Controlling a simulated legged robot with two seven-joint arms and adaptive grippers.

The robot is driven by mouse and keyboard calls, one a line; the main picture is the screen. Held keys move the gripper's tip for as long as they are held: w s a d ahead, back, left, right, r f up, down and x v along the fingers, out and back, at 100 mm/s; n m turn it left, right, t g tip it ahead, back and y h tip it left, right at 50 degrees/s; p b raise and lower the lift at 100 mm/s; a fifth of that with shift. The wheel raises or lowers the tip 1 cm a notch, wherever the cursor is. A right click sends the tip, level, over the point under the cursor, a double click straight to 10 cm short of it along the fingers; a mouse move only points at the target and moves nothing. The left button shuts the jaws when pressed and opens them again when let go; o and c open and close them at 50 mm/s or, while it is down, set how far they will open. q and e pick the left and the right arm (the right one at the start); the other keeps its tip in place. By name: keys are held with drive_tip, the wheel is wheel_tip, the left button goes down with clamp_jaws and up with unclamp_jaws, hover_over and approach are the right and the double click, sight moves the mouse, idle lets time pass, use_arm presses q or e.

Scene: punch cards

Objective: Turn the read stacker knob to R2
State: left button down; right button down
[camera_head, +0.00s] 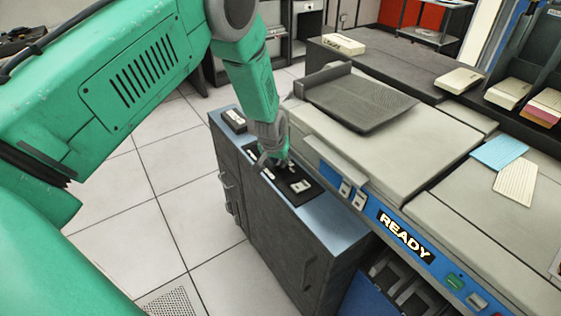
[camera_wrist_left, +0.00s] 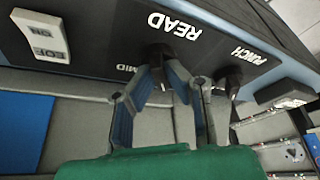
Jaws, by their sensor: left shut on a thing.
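The black panel (camera_head: 312,193) sits on the blue-grey top of a dark cabinet, left of the READY machine. My left gripper (camera_head: 279,163) reaches down onto this panel from above. In the left wrist view, the panel is upside down, and my left gripper (camera_wrist_left: 163,74) is shut on the dark read stacker knob (camera_wrist_left: 160,52), by the READ label. The fingers hide part of the knob, and I cannot tell its setting. A MID label shows beside it. The dark punch knob (camera_wrist_left: 229,74) stands beside the fingers, by the PUNCH label. My right gripper is not in view.
A white EOF/ON switch (camera_wrist_left: 40,36) is on the same panel, also visible in the head view (camera_head: 300,185). The grey machine (camera_head: 375,140) with its blue READY strip (camera_head: 405,236) stands close on the right. Blue cards (camera_head: 498,152) lie on it. Tiled floor is open left.

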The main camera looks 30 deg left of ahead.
use_arm(q)
drive_tip(key=m, duration=0.1)
drive_tip(key=m+h, duration=0.1)
drive_tip(key=shift+w+a+m, duration=0.1)
drive_tip(key=shift+a+m, duration=0.15)
drive_tip(key=shift+m, duration=0.05)
drive_tip(key=m+h+b, duration=0.1)
drive_tip(key=m, duration=0.1)
drive_tip(key=shift+w+d+m, duration=0.1)
drive_tip(key=shift+m, duration=0.3)
drive_tip(key=shift+m+h+b, duration=0.35)
drive_tip(key=shift+m+h, duration=0.05)
drive_tip(key=shift+m, duration=0.3)
drive_tip(key=c, duration=1.6)
unclamp_jaws()
drive_tip(key=shift+w+f, duration=0.1)
drive_tip(key=v, duration=1.2)
